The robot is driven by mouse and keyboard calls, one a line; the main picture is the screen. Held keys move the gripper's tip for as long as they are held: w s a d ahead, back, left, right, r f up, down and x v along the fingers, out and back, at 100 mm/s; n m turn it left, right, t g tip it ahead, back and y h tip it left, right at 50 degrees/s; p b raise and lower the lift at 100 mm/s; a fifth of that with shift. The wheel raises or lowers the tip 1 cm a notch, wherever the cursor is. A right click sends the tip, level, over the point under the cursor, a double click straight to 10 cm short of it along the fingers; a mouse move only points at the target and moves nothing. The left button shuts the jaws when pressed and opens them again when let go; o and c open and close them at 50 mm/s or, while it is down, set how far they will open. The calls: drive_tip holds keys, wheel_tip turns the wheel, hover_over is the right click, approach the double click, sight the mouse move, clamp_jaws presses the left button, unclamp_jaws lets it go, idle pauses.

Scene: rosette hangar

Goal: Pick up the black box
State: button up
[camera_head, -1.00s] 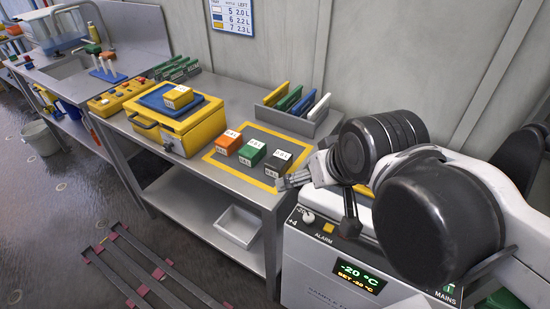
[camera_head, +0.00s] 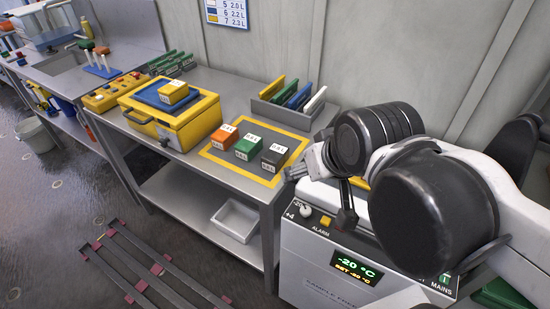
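The black box (camera_head: 273,157), dark grey with a white label on top, sits on the yellow-bordered mat (camera_head: 227,174) on the metal table. It is the rightmost of three boxes in a row, next to the green box (camera_head: 247,149) and the orange box (camera_head: 223,138). My gripper (camera_head: 290,174) is just right of the black box, near the mat's right corner. Its fingers look small and partly overlap each other, so their opening is unclear. I see no contact with the box.
A yellow case (camera_head: 190,125) with a yellow box (camera_head: 174,92) on top stands left of the mat. A grey rack (camera_head: 290,113) with coloured panels stands behind. A white freezer (camera_head: 315,262) is below my arm. An empty tray (camera_head: 235,220) is on the lower shelf.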

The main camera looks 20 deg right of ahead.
drive_tip(key=n+g+b, duration=0.1)
drive_tip(key=n+g, duration=0.6)
drive_tip(key=n, duration=2)
hover_over(275, 153)
wheel_tip(275, 153, down, 8)
drive_tip(key=r, duration=0.1)
drive_tip(key=shift+m, duration=0.3)
wheel_tip(275, 153, down, 14)
drive_tip(key=shift+w+r, duration=0.1)
drive_tip(key=shift+r, duration=0.15)
